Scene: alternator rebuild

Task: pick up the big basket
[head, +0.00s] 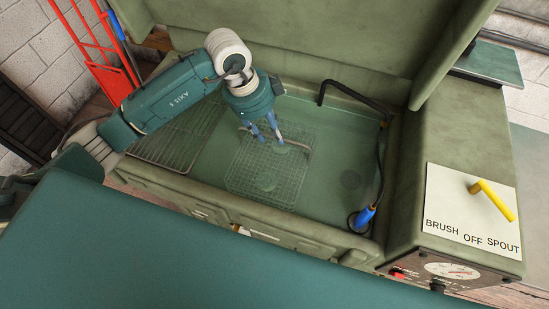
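The big basket (265,185) is a wire mesh basket in the basin of the green parts washer. My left gripper (268,141) points down over the far part of the basket, beside this bar. Its two bluish fingers look spread apart. I cannot tell whether they touch the bar or the mesh, and I see nothing held between them. My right gripper is not in view.
A wire rack (172,146) lies left of the basket in the washer basin (335,165). A black hose (381,160) with a blue brush end (365,215) runs along the right side. The raised lid (300,35) stands behind. A sign (470,212) with a yellow lever (492,197) is at right.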

